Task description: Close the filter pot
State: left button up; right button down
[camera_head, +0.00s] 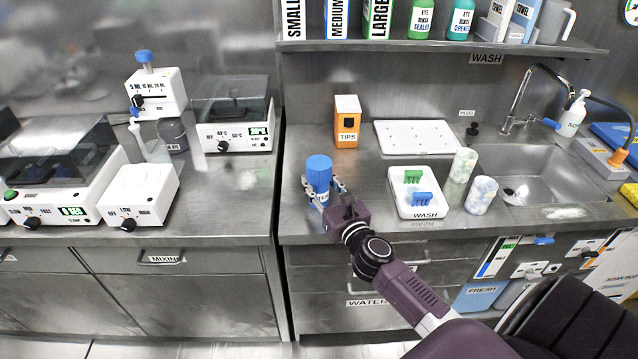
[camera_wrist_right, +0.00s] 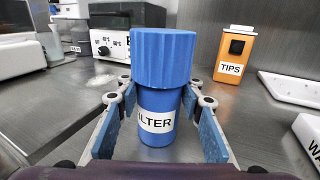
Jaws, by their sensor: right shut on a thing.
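The filter pot (camera_head: 318,190) stands upright on the steel counter, left of the wash tray. Its body is blue with a white FILTER label, plain in the right wrist view (camera_wrist_right: 158,122). A wide ribbed blue lid (camera_wrist_right: 162,58) sits on top of the body; I cannot tell how tightly it is seated. It also shows in the head view (camera_head: 319,166). My right gripper (camera_head: 325,186) is shut on the pot's body below the lid, one blue-padded finger on each side. My left gripper is not in view.
An orange TIPS box (camera_head: 347,128) stands behind the pot. The white WASH tray (camera_head: 422,213) with coloured racks lies to its right, then two cups and the sink (camera_head: 530,185). A gap between counters runs to its left. The counter close around the pot is clear.

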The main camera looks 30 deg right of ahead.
jog(key=shift+r, duration=0.1)
jog(key=c, duration=1.3)
grip_release()
jog(key=shift+f, duration=0.2)
jog(key=shift+r, duration=0.1)
jog(key=shift+s, duration=0.2)
jog(key=s, duration=0.3)
jog(key=s+a+b, duration=0.1)
jog(key=s, duration=0.6)
jog(key=shift+a, duration=0.3)
jog(key=shift+s+a+r, duration=0.1)
jog(key=shift+s+a, duration=0.05)
jog(key=shift+s, duration=0.65)
